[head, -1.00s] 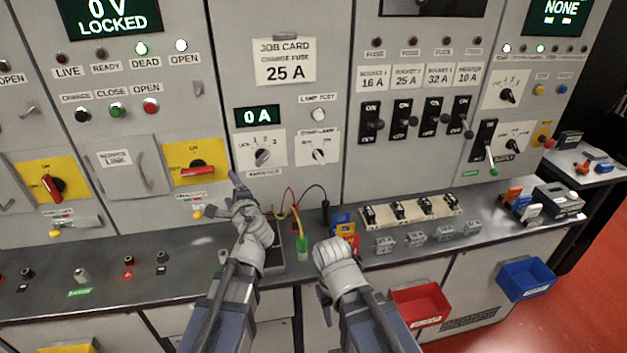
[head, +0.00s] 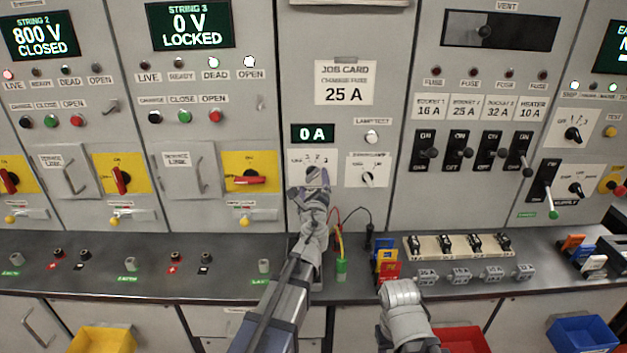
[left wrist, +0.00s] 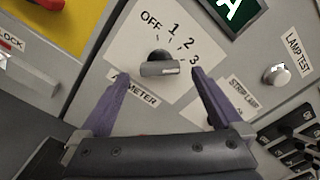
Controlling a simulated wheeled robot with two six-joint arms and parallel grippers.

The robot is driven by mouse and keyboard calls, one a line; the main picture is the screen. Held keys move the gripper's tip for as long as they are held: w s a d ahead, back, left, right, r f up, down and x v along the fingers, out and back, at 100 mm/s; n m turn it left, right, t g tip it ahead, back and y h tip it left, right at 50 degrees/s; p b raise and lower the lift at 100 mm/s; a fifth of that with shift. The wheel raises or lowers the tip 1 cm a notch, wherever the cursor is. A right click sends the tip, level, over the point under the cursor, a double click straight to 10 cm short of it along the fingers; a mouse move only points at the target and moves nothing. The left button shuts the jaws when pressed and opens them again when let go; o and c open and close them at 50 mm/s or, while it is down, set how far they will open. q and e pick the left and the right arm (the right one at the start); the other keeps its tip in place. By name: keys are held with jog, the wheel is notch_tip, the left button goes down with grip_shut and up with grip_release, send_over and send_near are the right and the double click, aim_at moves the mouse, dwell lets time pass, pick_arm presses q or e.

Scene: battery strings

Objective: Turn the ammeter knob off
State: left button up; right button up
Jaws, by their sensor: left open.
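The ammeter knob (left wrist: 160,65) is a dark round knob with a grey bar grip on a white plate (left wrist: 135,35) marked OFF, 1, 2, 3. Its bar lies crosswise in the left wrist view, with a pale mark at the right end, on the side of the 3. My left gripper (left wrist: 160,77) is open, its purple fingers apart on either side of the knob, with no clear contact. In the head view the left gripper (head: 312,190) covers the lower part of the plate and knob. My right gripper (head: 402,292) is low over the bench front; its fingers cannot be made out.
The ammeter display (head: 313,133) above reads 0 A. The strip lamp knob (head: 367,179) and lamp test button (head: 372,137) are to the right. A red-handled yellow switch (head: 249,178) is to the left. Leads and a green-tipped probe (head: 341,268) are on the bench below.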

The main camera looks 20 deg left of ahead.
aim_at(313, 174)
pick_arm(q)
jog(key=x, duration=0.3)
jog(key=shift+s, duration=0.15)
jog(key=shift+c, duration=0.4)
jog(key=c, duration=1.3)
